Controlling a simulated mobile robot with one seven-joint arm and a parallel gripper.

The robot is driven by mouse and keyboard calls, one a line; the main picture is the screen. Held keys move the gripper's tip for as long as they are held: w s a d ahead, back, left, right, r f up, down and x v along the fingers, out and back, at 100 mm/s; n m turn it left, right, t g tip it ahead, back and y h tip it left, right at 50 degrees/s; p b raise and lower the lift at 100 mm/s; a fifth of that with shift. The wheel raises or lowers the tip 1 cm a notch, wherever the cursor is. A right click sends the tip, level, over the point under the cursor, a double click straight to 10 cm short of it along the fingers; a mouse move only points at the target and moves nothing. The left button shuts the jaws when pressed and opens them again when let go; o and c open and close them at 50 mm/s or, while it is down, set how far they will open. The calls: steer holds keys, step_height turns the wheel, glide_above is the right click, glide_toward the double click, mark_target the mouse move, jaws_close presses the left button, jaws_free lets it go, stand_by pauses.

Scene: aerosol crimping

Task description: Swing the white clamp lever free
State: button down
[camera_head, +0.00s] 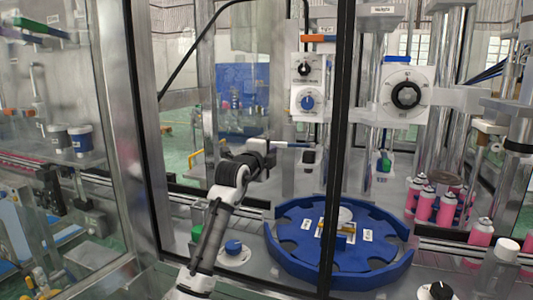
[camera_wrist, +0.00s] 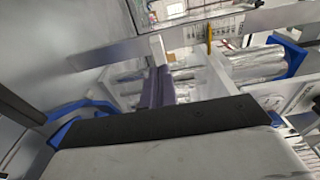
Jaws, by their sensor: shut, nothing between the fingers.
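My arm reaches into the machine from the front in the head view. My gripper (camera_head: 300,147) points right, with its slim bluish fingers close to a small dark and white fitting (camera_head: 310,158) beside a vertical column. In the wrist view my gripper (camera_wrist: 158,86) shows its dark purple fingers pressed together and empty. A small white upright piece (camera_wrist: 158,49), perhaps the white clamp lever, stands just beyond the fingertips. I cannot tell whether they touch. The lever is too small to pick out surely in the head view, where a dark frame post is nearby.
A blue round indexing table (camera_head: 290,262) lies below the arm. A dark frame post (camera_head: 337,200) stands in front of it. A white panel with a black dial (camera_head: 405,95) is at upper right. Several pink cans (camera_head: 446,208) stand on the right. Metal cylinders (camera_wrist: 245,68) show in the wrist view.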

steer(key=s+a+b, duration=0.3)
steer(key=s+a, duration=0.4)
steer(key=shift+s+a+f, duration=0.15)
steer(key=shift+s+a, duration=0.05)
steer(key=shift+s, duration=0.05)
